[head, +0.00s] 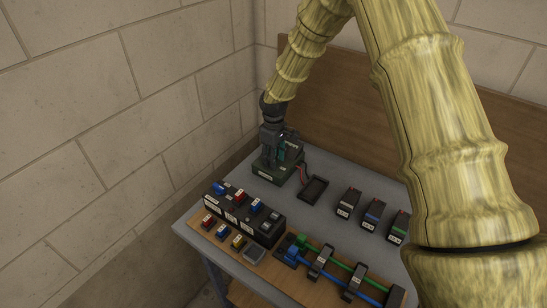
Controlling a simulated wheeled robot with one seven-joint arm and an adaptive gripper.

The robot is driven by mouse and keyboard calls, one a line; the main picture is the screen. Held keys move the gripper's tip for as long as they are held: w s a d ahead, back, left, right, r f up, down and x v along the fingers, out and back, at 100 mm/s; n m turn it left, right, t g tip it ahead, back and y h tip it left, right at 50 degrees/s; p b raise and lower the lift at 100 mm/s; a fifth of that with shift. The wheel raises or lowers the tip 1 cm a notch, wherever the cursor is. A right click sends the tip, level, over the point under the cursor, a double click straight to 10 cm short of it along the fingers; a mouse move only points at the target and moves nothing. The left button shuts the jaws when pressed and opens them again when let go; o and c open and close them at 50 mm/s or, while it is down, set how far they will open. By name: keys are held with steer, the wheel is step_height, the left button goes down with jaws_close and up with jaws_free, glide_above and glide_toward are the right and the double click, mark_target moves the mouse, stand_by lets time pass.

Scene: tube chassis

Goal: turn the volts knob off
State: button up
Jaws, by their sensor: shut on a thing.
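A dark green box-shaped instrument (268,175) with a pale label on its front stands at the back left of the grey table. My gripper (274,151) points down onto the top of this instrument, at its left part. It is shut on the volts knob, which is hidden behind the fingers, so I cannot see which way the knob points. Part of the instrument's upper face shows to the right of my gripper, with small light markings too small to read.
Red and dark leads run from the instrument to a black tray (314,188). A black rack (243,219) with red and blue blocks stands in front. Several labelled black modules stand at right. Blue and green tubes (342,264) lie at the front. Walls close off the left and back.

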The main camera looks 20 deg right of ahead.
steer(key=m+b, duration=0.1)
steer(key=m, duration=0.3)
steer(key=shift+s+f+m, duration=0.1)
steer(key=shift+s+m, duration=0.05)
steer(key=shift+m, duration=0.15)
steer(key=m+b, duration=0.1)
steer(key=m, duration=0.3)
steer(key=shift+a+m, duration=0.1)
steer(key=shift+m, duration=0.2)
steer(key=m, duration=0.4)
steer(key=shift+a+m, duration=0.15)
steer(key=shift+m, duration=0.15)
steer(key=shift+a+m, duration=0.1)
steer(key=shift+m, duration=2)
steer(key=o, duration=1)
